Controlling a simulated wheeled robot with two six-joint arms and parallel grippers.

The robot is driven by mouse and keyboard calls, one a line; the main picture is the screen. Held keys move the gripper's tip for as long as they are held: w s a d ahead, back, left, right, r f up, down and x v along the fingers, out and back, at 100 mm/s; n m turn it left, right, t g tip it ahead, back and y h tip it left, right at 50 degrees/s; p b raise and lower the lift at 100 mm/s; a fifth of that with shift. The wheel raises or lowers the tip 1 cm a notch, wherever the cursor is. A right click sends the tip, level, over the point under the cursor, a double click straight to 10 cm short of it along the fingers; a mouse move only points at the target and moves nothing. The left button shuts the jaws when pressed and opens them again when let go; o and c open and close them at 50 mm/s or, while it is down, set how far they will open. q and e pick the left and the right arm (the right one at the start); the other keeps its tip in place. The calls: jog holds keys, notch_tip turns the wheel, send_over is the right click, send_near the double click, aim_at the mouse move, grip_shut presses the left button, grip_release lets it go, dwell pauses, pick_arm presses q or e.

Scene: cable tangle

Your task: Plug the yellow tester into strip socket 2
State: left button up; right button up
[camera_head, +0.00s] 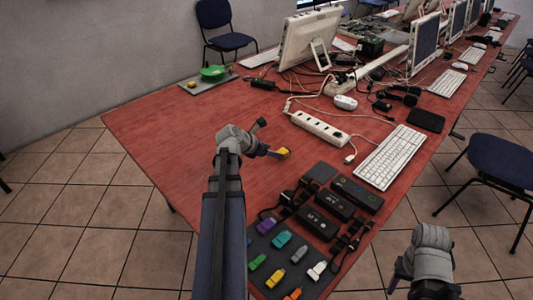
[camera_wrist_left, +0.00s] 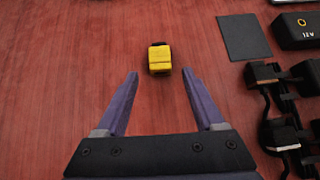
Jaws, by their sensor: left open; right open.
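The yellow tester (camera_head: 284,152), a small yellow block with dark parts, lies on the red table. In the left wrist view the tester (camera_wrist_left: 159,60) is just beyond and between my fingertips. My left gripper (camera_head: 268,139) is open and empty over the table; its purple fingers also show in the left wrist view (camera_wrist_left: 160,76). The white power strip (camera_head: 319,128) lies behind and right of the tester, with a row of dark sockets; their numbers are too small to read. My right gripper (camera_head: 395,282) is at the lower right, away from the table; its fingers are partly hidden.
Black boxes (camera_head: 353,193) and cables lie right of the tester, with a dark mat (camera_head: 254,274) of several coloured plugs in front. A dark flat pad (camera_wrist_left: 244,38) is near the tester. The table's left is clear.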

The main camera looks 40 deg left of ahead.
pick_arm(q)
jog(key=shift+b+x, duration=1.35)
jog(key=shift+x, duration=1.1)
grip_shut()
